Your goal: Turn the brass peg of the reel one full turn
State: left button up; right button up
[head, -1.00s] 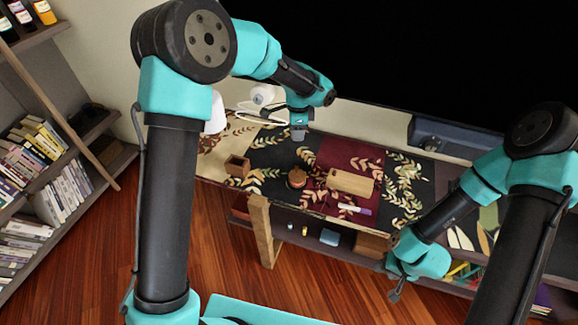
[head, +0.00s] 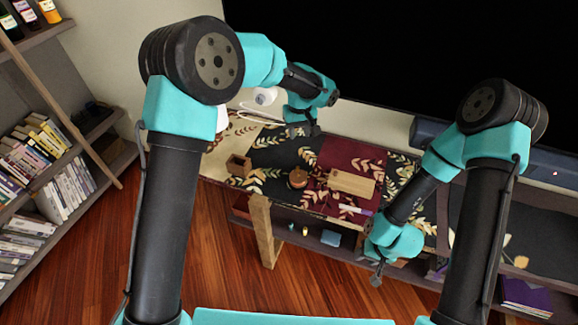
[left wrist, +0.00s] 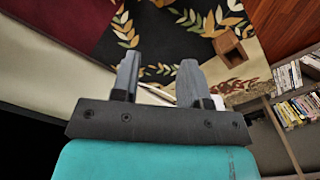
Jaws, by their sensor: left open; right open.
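The reel (head: 298,178) appears as a small round reddish-brown thing on the patterned cloth, between an open wooden box and a flat wooden block. Its brass peg is too small to make out. My left gripper (head: 303,130) is above the back of the table, behind the reel and apart from it. In the left wrist view its two grey fingers (left wrist: 158,78) are spread with nothing between them, and the reel cannot be made out there. My right gripper (head: 376,276) is low, in front of the table and right of the reel, open and apart from everything.
The wooden box (head: 239,166) stands left of the reel; it also shows in the left wrist view (left wrist: 229,46). The wooden block (head: 351,183) and a purple-and-white marker (head: 355,209) lie to the right. A white cylindrical thing (head: 265,97) is behind. Bookshelves (head: 45,150) stand at left.

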aim_at(298, 167)
pick_arm(q)
jog(key=shift+n, duration=0.9)
jog(key=shift+f, duration=0.1)
notch_tip(298, 167, down, 17)
jog(key=shift+f, duration=0.15)
grip_shut()
dwell(0.5)
